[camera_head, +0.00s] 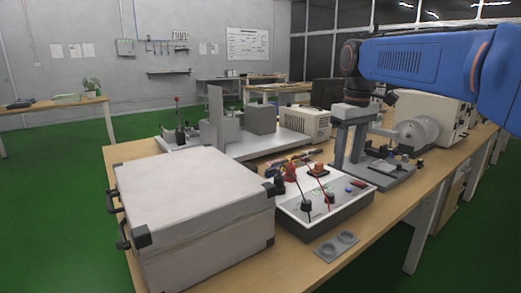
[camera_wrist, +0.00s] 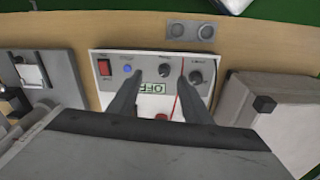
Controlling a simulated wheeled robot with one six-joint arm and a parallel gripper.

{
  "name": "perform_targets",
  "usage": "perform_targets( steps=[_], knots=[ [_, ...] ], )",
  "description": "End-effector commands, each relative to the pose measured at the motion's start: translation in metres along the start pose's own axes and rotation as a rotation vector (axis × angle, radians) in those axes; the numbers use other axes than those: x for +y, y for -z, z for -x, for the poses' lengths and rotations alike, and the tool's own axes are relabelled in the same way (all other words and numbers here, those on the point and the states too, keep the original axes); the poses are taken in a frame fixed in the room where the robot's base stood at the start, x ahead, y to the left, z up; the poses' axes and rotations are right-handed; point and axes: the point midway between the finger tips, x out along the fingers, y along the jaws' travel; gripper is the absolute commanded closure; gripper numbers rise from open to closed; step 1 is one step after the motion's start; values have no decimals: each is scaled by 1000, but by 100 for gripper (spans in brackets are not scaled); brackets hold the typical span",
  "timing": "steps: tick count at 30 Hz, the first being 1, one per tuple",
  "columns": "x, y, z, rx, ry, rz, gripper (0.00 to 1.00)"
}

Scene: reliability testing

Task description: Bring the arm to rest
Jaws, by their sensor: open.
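My gripper (camera_wrist: 161,82) is open and empty in the wrist view. Its two dark fingers point toward the control box and stand apart, with nothing between them but the view of the box behind. My blue arm (camera_head: 430,65) reaches in from the right edge in the head view, raised above the bench. The control box (camera_head: 325,207) has knobs, a blue button and red leads.
A large grey case (camera_head: 195,215) stands on the wooden bench (camera_head: 430,183) left of the control box. A grey stand (camera_head: 350,140) with a reel (camera_head: 415,132) is behind and right of it. A plate with two round recesses (camera_head: 336,246) lies at the front edge.

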Motion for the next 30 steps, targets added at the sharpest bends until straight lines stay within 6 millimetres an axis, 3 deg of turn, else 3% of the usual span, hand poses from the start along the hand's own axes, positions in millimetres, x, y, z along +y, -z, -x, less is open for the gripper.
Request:
perform_targets(
  steps=[5, 14, 30],
  knots=[
    [-11, -42, -12, 41, -19, -68, 55],
    [-37, -122, -52, 129, -52, -208, 55],
    [-87, -251, -162, 290, -91, -451, 55]
  ],
)
